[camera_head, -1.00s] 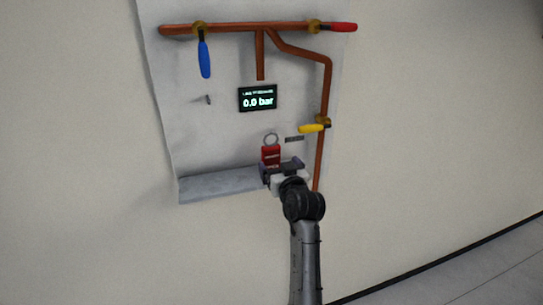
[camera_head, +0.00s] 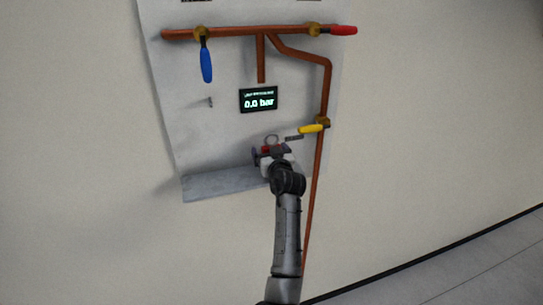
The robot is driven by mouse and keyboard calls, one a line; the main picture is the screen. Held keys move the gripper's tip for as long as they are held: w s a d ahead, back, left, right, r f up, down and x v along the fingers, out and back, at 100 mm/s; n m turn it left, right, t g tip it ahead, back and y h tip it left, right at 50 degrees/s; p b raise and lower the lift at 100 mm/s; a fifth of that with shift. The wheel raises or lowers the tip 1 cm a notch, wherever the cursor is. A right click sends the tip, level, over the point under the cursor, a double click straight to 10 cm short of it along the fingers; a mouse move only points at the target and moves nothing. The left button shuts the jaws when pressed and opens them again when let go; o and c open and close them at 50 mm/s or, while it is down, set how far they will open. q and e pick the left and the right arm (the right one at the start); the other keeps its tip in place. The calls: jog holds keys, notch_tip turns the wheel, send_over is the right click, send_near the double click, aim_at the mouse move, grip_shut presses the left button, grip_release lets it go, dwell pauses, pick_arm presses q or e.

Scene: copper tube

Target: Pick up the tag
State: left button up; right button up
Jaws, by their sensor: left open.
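The red tag (camera_head: 267,149) hangs upright by a metal ring near the lower middle of the wall panel. Only a small red part and its ring show; my gripper hides the rest. My left gripper (camera_head: 272,153) is in front of the tag, with its dark fingers open to either side of the red part. I cannot tell whether a finger touches the tag. My right gripper is not in view.
Copper pipes (camera_head: 240,31) run along the panel's top and down its right side. They carry blue (camera_head: 206,62), red (camera_head: 343,31) and yellow (camera_head: 311,129) valve handles, the yellow one close to my gripper. A display (camera_head: 258,100) reads 0.0 bar. A grey ledge (camera_head: 222,184) runs below.

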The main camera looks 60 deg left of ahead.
pick_arm(q)
jog(key=c, duration=1)
jog(key=shift+d, duration=0.1)
